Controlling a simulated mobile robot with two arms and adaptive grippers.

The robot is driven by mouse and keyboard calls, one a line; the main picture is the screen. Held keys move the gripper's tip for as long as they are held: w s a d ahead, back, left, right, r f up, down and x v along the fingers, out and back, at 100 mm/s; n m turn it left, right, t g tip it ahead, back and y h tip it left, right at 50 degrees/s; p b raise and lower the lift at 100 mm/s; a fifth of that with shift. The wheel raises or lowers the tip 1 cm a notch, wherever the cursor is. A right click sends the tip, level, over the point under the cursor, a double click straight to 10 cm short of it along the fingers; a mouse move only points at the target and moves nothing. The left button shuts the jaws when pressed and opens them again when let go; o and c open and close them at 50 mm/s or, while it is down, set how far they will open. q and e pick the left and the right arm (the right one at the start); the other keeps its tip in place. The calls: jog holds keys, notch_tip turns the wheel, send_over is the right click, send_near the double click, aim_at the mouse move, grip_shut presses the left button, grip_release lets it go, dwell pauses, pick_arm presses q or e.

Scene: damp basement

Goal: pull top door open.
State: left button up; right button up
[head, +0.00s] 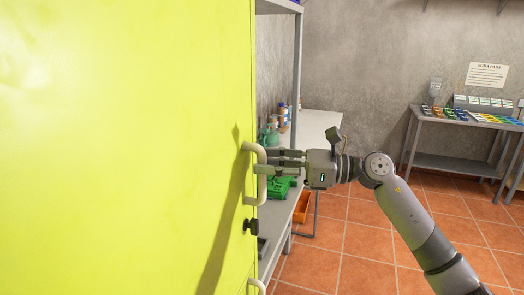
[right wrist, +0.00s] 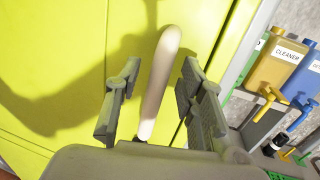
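The yellow-green door (head: 120,140) fills the left half of the head view and looks shut. Its pale, upright bar handle (head: 250,194) is near the door's right edge. My right gripper (head: 262,161) reaches the handle from the right. In the right wrist view the handle (right wrist: 158,85) stands between the two spread fingers, with a gap visible on each side. The right gripper is open and not closed on it. My left gripper is in neither view.
A black knob (head: 251,226) sits below the handle, and part of another pale handle (head: 257,287) shows lower. A grey shelf (head: 320,124) with bottles and green items stands right of the door. A table (head: 455,120) stands further back right. Tiled floor between is clear.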

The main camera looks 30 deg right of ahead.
jog(key=shift+w+a, duration=0.45)
jog(key=shift+a, duration=0.15)
jog(key=shift+c, duration=0.2)
grip_shut()
dwell(0.4)
